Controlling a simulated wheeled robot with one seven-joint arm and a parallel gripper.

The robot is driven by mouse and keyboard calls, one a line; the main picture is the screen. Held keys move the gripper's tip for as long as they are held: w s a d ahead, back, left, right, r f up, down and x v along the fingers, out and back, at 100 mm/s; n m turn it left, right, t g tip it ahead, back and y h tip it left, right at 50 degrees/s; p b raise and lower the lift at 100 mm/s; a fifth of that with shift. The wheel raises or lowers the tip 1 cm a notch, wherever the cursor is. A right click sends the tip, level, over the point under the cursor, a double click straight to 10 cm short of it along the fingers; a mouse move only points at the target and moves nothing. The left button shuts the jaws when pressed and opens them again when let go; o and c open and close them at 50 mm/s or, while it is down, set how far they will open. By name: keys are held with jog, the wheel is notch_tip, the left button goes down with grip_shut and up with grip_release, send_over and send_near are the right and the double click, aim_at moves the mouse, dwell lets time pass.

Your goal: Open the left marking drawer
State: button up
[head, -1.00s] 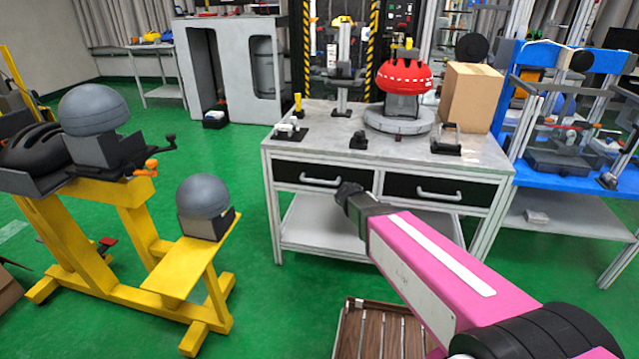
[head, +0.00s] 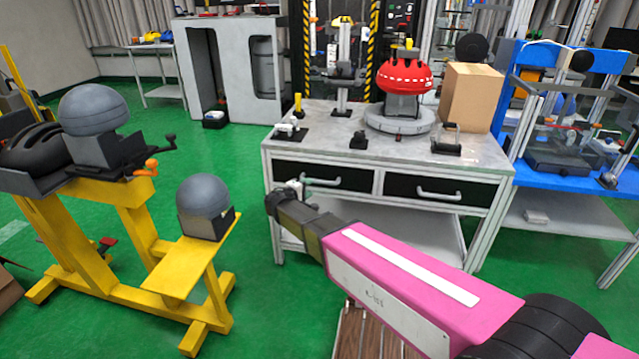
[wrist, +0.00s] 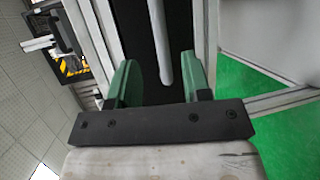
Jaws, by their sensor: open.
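The left marking drawer (head: 352,181) is the left black front under the grey workbench top. It looks shut, flush with the frame. Its pale bar handle (head: 325,182) is partly hidden at its left end by my gripper (head: 298,187). In the wrist view my gripper (wrist: 157,80) is open, with a green finger on each side. The drawer handle (wrist: 160,45) appears lengthwise in the gap between the fingers, against the black front (wrist: 135,30). I cannot tell whether the handle is touched or how deep it sits between the fingers.
The right drawer (head: 445,190) is beside it, also shut. The bench top (head: 340,135) holds a red helmet (head: 403,75) and a cardboard box (head: 470,97). A yellow stand (head: 175,270) with grey domes stands to the left. Green floor between is clear.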

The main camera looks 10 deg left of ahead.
aim_at(319, 182)
jog(key=x, duration=0.8)
jog(key=shift+w, duration=0.25)
grip_shut()
